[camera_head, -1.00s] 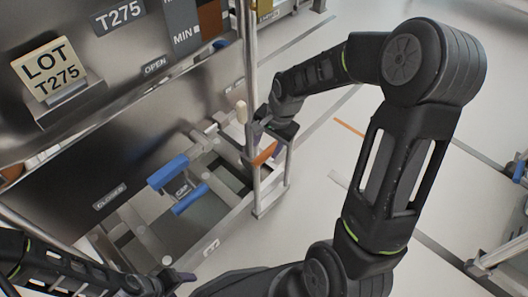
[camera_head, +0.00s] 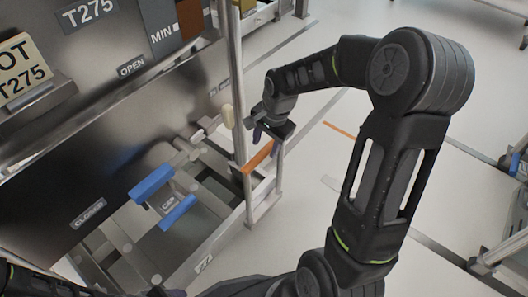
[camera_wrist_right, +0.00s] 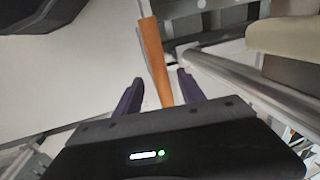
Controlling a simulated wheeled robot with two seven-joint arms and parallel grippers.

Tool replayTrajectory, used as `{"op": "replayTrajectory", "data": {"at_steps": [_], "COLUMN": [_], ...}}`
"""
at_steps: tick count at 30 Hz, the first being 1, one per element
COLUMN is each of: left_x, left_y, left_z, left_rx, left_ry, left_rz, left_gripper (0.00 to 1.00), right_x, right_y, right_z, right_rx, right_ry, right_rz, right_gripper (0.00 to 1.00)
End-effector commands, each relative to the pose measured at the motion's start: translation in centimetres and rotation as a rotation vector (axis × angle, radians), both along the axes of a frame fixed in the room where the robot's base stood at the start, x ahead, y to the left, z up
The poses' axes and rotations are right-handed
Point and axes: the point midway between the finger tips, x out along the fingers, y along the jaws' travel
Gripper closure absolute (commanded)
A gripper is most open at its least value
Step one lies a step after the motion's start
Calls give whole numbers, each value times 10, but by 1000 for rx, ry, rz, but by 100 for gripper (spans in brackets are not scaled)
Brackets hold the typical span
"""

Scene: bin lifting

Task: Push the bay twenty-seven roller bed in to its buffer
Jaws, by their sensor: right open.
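The roller bed (camera_head: 212,247) is a low metal frame at the lower middle of the head view, with a small number plate too blurred to read. An orange bar (camera_head: 261,157) spans its right end beside a metal post. My right gripper (camera_head: 264,138) is just above the bar, with purple fingers pointing down. In the right wrist view the fingers (camera_wrist_right: 158,90) are apart, with the orange bar (camera_wrist_right: 153,55) lying in line between them; contact cannot be told.
Blue-handled parts (camera_head: 152,183) with a CAP label sit over the bed. A steel cabinet wall with OPEN and CLOSED labels (camera_head: 88,213) rises at the left. An upright post (camera_head: 238,90) stands close to my right gripper.

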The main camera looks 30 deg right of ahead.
Motion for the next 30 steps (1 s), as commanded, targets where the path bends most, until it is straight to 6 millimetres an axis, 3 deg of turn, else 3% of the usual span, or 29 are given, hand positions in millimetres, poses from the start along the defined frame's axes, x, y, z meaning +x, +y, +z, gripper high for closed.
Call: {"op": "replayTrajectory", "data": {"at_steps": [1,6,17,30], "left_x": [1,3,3,3], "left_y": [1,2,2,2], "left_z": [-6,-12,-12,-13], "left_rx": [1,3,3,3], "left_ry": [-2,-5,-7,-6], "left_rz": [3,5,6,6], "left_gripper": [36,36,36,36], "right_x": [1,5,6,6], "right_y": [1,1,2,2], "right_z": [-12,-30,-33,-32], "right_rx": [1,0,0,0], "right_ry": [3,1,0,0], "right_rz": [0,0,0,0], "right_gripper": [53,53,54,90]}}
